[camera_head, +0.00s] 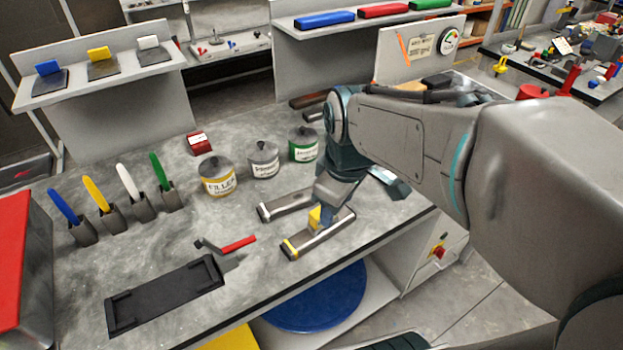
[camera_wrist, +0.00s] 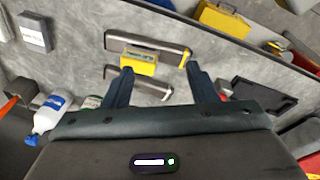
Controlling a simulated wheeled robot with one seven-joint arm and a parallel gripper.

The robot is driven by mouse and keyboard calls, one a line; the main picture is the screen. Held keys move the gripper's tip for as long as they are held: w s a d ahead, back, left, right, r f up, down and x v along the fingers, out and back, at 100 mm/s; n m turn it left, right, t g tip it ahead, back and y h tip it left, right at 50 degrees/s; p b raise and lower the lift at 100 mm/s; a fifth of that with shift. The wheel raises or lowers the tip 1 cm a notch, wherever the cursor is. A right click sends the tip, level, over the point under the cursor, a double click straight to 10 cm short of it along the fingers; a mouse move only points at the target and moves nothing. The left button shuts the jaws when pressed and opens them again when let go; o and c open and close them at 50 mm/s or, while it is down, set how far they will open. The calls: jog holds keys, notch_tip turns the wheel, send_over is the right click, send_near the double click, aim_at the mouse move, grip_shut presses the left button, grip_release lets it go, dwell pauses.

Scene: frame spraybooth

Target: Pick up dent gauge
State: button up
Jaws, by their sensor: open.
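A yellow block (camera_head: 314,216) sits against a grey metal bar (camera_head: 325,232) with a yellow end, near the bench's front edge; I take this piece to be the dent gauge, but its name is not readable. In the wrist view the yellow block (camera_wrist: 138,63) and its bar (camera_wrist: 150,45) lie ahead of my fingers. A similar plain bar (camera_head: 286,205) lies beside it, also in the wrist view (camera_wrist: 140,83). My gripper (camera_wrist: 157,68) is open and empty, pointing down over these bars. In the head view my wrist partly hides the yellow block and bar.
Labelled tins (camera_head: 217,178) stand behind the bars. Coloured-handled tools (camera_head: 130,188) in holders stand to the left. A red-handled tool (camera_head: 238,244) and a black tray (camera_head: 165,292) lie front left. A round dial (camera_head: 448,41) hangs on the back panel.

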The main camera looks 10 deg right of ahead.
jog(key=w+f+n+g, duration=0.1)
jog(key=w+n+g, duration=0.1)
jog(key=w+n, duration=1)
jog(key=f, duration=0.2)
jog(key=s+f+n, duration=0.1)
jog(key=f, duration=0.2)
jog(key=s+f+n, duration=0.1)
jog(key=f, duration=0.2)
jog(key=shift+s+a+f, duration=0.1)
jog(key=shift+s+a, duration=0.1)
jog(key=shift+a, duration=0.05)
jog(key=f, duration=0.1)
jog(key=f+p, duration=0.1)
jog(key=f, duration=0.2)
jog(key=shift+s+d+f, duration=0.2)
jog(key=shift+s+d, duration=0.1)
jog(key=shift+d, duration=0.1)
jog(key=shift+f, duration=0.6)
grip_shut()
